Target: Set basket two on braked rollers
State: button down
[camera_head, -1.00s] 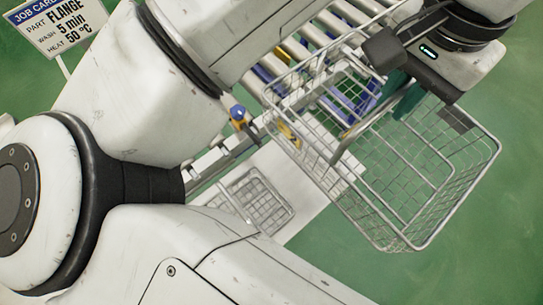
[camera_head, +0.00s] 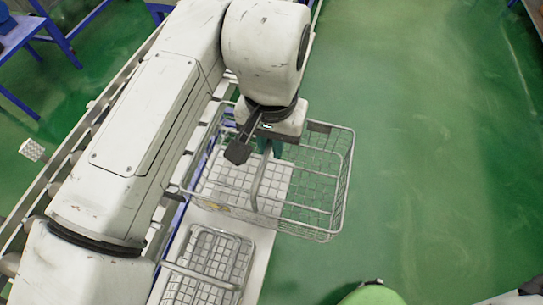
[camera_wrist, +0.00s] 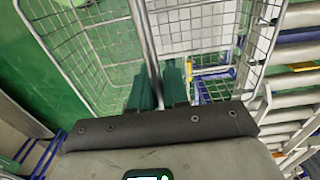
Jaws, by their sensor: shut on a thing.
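My gripper (camera_head: 266,146) is shut on the handle bar (camera_head: 262,180) of an empty wire basket (camera_head: 342,180) and holds it raised. In the wrist view its green fingers (camera_wrist: 160,88) close around the bar. The left part of the basket is over a white surface, the right part over the floor. No number shows on it, so I cannot tell if it is basket two. Rollers (camera_wrist: 306,54) with a yellow part (camera_wrist: 300,67) lie right of the basket in the wrist view. Most of the roller line is hidden by my arm in the head view.
A second wire basket (camera_head: 247,262) stands on the white surface (camera_head: 262,245) below the held one. A blue-legged table (camera_head: 62,42) stands at the upper left. Green floor (camera_head: 430,130) on the right is open.

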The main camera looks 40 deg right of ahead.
notch_tip(320, 180, down, 4)
jog(key=b, duration=0.3)
dwell(0.3)
jog(key=shift+f, duration=0.15)
jog(key=c, duration=1.6)
grip_release()
jog(key=shift+f+b, duration=0.1)
jog(key=shift+b, duration=0.2)
jog(key=o, duration=0.5)
